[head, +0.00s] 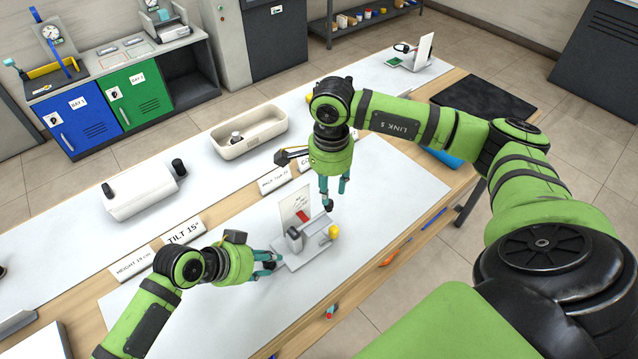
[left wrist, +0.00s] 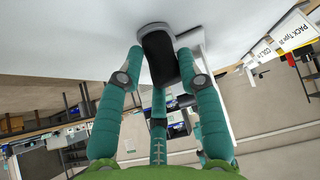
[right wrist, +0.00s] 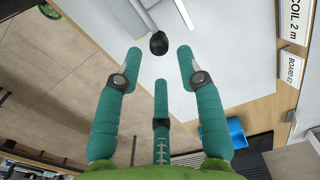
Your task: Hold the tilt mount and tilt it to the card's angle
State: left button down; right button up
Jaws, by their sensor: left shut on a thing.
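The tilt mount (head: 296,262) is a light grey fixture on the white mat, with an upright white plate (head: 292,207), a red piece and a yellow knob (head: 334,232). My left gripper (head: 270,264) is at its left end, shut on a black grip (left wrist: 160,55) that rises from a grey round base in the left wrist view. My right gripper (head: 333,190) points down above the mount's far side, fingers apart. A black knob (right wrist: 158,43) lies just beyond its fingertips, not clasped. The card reading "TILT 15°" (head: 184,232) stands left of the mount.
A "HEIGHT 19 cm" card (head: 136,262) and a "PACK" card (head: 275,180) stand nearby. A white box (head: 140,190) and a beige tray (head: 250,135) stand farther back. An orange tool (head: 390,256) lies near the front edge. The mat's near left part is clear.

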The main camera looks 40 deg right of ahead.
jog(key=shift+f, duration=2.15)
grip_shut()
